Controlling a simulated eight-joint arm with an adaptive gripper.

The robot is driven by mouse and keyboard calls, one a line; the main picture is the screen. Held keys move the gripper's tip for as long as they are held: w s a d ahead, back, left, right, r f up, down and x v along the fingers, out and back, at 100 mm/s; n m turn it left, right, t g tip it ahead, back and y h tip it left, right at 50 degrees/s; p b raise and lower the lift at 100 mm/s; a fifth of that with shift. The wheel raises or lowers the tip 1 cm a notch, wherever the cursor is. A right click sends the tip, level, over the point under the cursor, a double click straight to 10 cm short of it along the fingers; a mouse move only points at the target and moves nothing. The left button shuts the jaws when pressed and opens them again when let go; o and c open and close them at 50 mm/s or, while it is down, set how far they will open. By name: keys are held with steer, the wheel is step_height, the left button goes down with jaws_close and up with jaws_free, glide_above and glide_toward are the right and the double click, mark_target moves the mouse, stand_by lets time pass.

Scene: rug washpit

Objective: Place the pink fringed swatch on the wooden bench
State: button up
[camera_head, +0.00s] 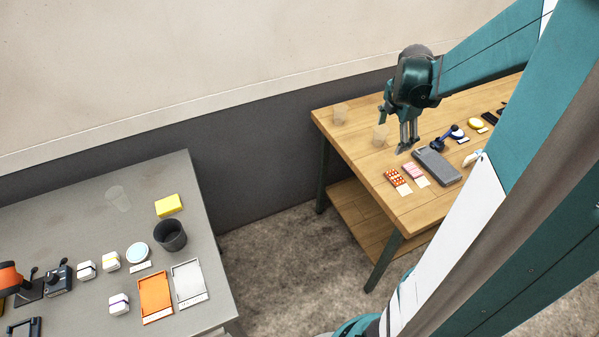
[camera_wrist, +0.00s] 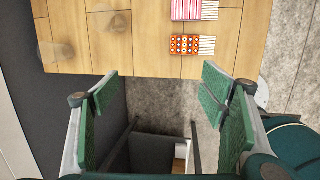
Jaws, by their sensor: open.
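The pink fringed swatch (camera_head: 413,171) lies flat on the wooden bench (camera_head: 400,204), near its front edge. In the wrist view it is the pink-and-white striped piece (camera_wrist: 186,9) with a pale fringe, cut off by the top edge. An orange dotted swatch (camera_head: 396,177) with a pale fringe lies beside it; it also shows in the wrist view (camera_wrist: 184,44). My gripper (camera_head: 395,132) is open and empty, apart from both swatches, and appears above the bench. In the wrist view the gap between its fingers (camera_wrist: 161,92) lies below the bench edge in the picture.
A grey phone-like slab (camera_head: 438,167) lies right of the pink swatch. A grey table (camera_head: 85,215) at left holds a dark cup (camera_head: 170,236), a yellow block (camera_head: 168,205) and trays. Floor separates both tables.

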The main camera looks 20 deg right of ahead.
steer(key=a+r+m+t, duration=0.1)
steer(key=a+r+m, duration=0.35)
steer(key=a, duration=0.65)
steer(key=s+a+r+m+t, duration=0.1)
steer(key=s+a+r+m, duration=0.1)
steer(key=a, duration=0.7)
steer(key=s+a+r+m+t+y, duration=0.1)
steer(key=s+a+m, duration=0.4)
steer(key=a, duration=0.5)
steer(key=s+a+r+m+t+y, duration=0.1)
steer(key=s+a+r+m+t, duration=0.1)
steer(key=a+m, duration=0.4)
steer(key=s+a+r, duration=0.1)
steer(key=s+a, duration=0.1)
steer(key=a, duration=0.1)
steer(key=shift+a, duration=0.25)
